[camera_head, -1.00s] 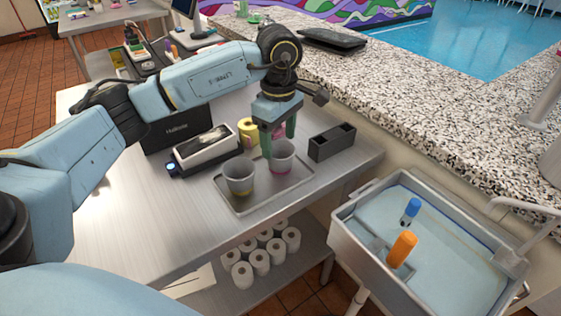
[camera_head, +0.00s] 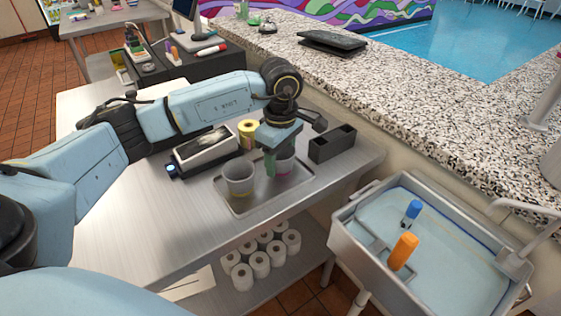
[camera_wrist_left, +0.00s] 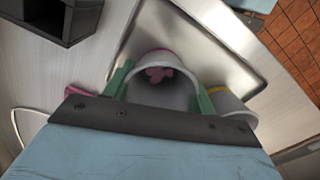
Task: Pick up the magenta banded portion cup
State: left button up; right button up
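The magenta banded portion cup (camera_head: 285,168) stands upright on the metal tray (camera_head: 243,210), partly hidden by my left gripper (camera_head: 276,166). In the left wrist view the same cup (camera_wrist_left: 162,88) has a pinkish patch inside and sits between the two green fingers of the left gripper (camera_wrist_left: 163,88). One finger is on each side of the cup, very close to its wall; firm contact is not clear. A second cup (camera_head: 238,177) with a yellow band stands to the left on the tray. My right gripper is not in view.
A yellow roll (camera_head: 247,130) is behind. A grey cart (camera_head: 365,245) holding a blue and an orange object stands at right.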

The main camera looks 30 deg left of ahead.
pick_arm(q)
jog(key=shift+r, duration=0.15)
jog(key=shift+c, duration=0.4)
notch_tip(320, 180, up, 10)
jog(key=shift+p, duration=0.4)
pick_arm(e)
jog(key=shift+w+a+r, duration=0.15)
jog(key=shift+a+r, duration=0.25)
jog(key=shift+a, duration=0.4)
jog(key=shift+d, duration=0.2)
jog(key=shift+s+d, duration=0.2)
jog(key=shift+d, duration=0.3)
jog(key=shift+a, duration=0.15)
